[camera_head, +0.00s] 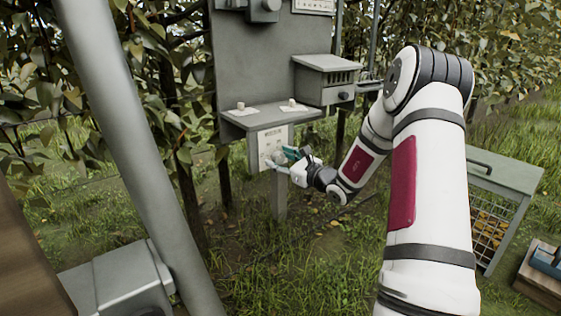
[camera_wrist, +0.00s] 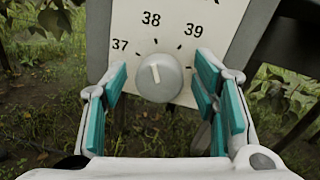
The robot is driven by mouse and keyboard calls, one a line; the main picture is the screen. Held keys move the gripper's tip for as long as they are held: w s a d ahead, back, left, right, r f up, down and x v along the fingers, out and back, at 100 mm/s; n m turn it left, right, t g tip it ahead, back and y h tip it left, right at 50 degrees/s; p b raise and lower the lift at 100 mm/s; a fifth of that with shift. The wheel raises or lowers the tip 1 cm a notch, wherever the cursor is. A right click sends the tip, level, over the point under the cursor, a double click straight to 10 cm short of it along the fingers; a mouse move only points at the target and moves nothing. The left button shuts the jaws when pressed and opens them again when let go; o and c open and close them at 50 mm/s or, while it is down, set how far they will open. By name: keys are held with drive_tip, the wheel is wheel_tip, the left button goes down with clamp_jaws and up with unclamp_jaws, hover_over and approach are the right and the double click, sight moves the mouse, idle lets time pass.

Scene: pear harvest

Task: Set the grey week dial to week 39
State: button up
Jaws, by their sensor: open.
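The grey week dial (camera_wrist: 160,84) is a round knob on a white plate (camera_wrist: 222,18) marked 37, 38 and 39. Its pale pointer line points up, tilted slightly left, roughly toward the tick under 38. My gripper (camera_wrist: 160,72) is open, with teal-padded fingers on the left and right of the dial; a gap shows on both sides. In the head view my gripper (camera_head: 281,158) is at the white plate (camera_head: 271,141) below a small shelf, and it largely hides the dial there.
The grey shelf (camera_head: 240,122) above the plate bears two small pale knobs on cards. A grey slotted box (camera_head: 325,78) is mounted at its upper right. A grey pole (camera_head: 135,140) crosses the left. Grass lies below the plate.

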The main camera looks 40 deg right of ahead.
drive_tip(key=c, duration=1.2)
drive_tip(key=shift+o, duration=0.2)
drive_tip(key=shift+p, duration=0.3)
drive_tip(key=m+p, duration=0.3)
drive_tip(key=m, duration=0.1)
drive_tip(key=shift+r+p, duration=0.15)
drive_tip(key=shift+p, duration=0.2)
drive_tip(key=m+p, duration=0.3)
drive_tip(key=shift+t, duration=0.3)
drive_tip(key=shift+m+p, duration=1.25)
drive_tip(key=shift+m, duration=0.15)
drive_tip(key=shift+f+m+h, duration=0.2)
drive_tip(key=shift+m+h, duration=0.1)
